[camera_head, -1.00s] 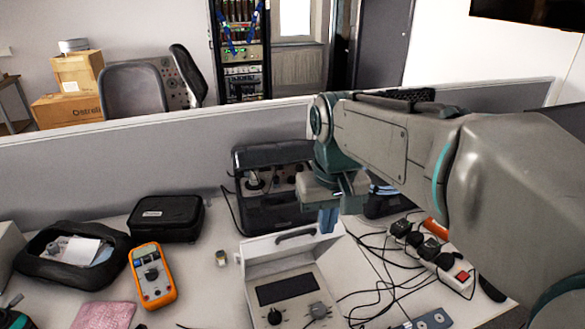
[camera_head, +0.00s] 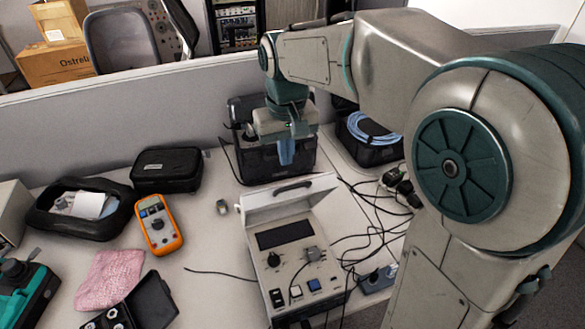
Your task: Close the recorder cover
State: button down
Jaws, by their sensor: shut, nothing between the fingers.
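The recorder (camera_head: 271,264) is a light grey box near the middle of the desk, with a dark display, knobs and switches on its top panel. Its white cover (camera_head: 262,208), with a dark handle, stands raised along the far edge of the box. My gripper (camera_head: 287,158) points down, with blue fingertips shut and empty. In the picture it is above and behind the cover's top edge, and a gap shows between them.
A black case (camera_head: 166,169), an orange multimeter (camera_head: 158,224), a black pouch (camera_head: 55,222) and a pink cloth (camera_head: 109,280) lie to the left. A black crate (camera_head: 250,172) stands behind my gripper. Cables and a power strip (camera_head: 397,184) are at right. A grey partition bounds the desk.

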jog(key=shift+s+d+f+p, duration=0.15)
jog(key=shift+s+f, duration=0.15)
jog(key=shift+s, duration=0.3)
jog(key=shift+s+d+f+p, duration=0.1)
jog(key=shift+s+d+f, duration=0.15)
jog(key=shift+s, duration=0.35)
jog(key=shift+s+d+f+p, duration=0.1)
jog(key=shift+s+f, duration=0.25)
jog(key=shift+s, duration=0.25)
